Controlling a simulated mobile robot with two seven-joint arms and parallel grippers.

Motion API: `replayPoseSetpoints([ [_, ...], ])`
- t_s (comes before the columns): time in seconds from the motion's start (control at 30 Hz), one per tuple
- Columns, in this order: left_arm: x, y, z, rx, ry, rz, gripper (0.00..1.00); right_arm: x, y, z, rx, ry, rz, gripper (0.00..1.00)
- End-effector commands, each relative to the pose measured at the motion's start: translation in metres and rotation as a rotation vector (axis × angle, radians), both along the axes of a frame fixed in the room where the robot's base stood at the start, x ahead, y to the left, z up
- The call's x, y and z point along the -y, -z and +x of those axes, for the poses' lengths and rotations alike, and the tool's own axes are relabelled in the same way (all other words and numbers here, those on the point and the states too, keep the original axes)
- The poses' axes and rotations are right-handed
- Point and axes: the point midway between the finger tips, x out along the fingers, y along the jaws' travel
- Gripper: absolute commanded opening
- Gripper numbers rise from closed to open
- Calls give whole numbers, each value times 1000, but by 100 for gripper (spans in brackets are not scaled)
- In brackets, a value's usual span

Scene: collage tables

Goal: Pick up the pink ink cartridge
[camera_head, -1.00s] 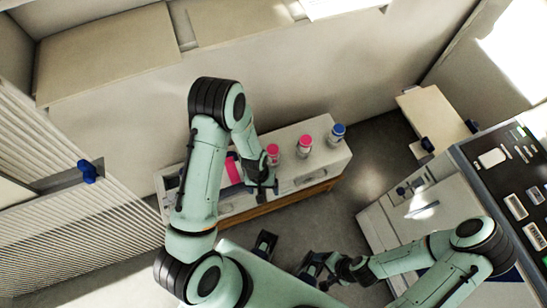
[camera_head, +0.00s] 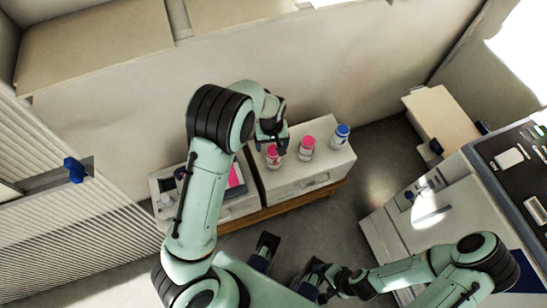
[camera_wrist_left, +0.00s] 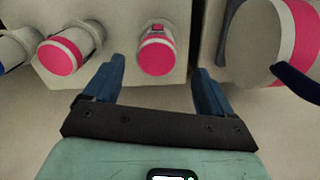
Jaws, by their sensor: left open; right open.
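White cartridges with pink caps stand on the white cabinet (camera_head: 305,182): one pink ink cartridge (camera_head: 273,153) is just below my left gripper (camera_head: 273,138), and a second pink-capped one (camera_head: 306,145) stands to its right. In the left wrist view, one pink-ended cartridge (camera_wrist_left: 157,55) lies in line between my two open blue fingers (camera_wrist_left: 158,75), with no visible contact. The other pink-ended cartridge (camera_wrist_left: 62,52) is to its left. My right gripper (camera_head: 318,278) is open and empty, low in the head view.
A blue-capped cartridge (camera_head: 342,131) stands at the cabinet's right end. A machine with a pink part (camera_head: 235,176) is left of the cabinet. A large pink-banded white cylinder (camera_wrist_left: 295,40) is at the right in the wrist view. A grey machine (camera_head: 440,205) stands right.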

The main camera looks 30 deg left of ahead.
Motion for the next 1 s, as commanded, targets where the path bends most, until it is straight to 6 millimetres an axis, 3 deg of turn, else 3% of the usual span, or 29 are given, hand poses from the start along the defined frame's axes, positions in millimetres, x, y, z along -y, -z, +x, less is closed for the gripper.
replayPoseSetpoints([
  [0.33, 5, 46, 0, -1, 1, 0, 84, 0, 6, 3, 11, 2, -2, 80],
  [0.67, 5, 52, 0, 1, 1, -1, 84, 0, 6, 3, 12, 3, -1, 80],
  [0.9, 5, 52, 0, 1, 1, -1, 6, 0, 6, 3, 12, 3, -1, 80],
  [0.93, 5, 52, 1, 1, 1, 0, 1, 0, 6, 3, 12, 3, -1, 80],
  [1.0, 5, 52, 1, 1, 1, 0, 1, 0, 6, 3, 12, 3, -1, 80],
])
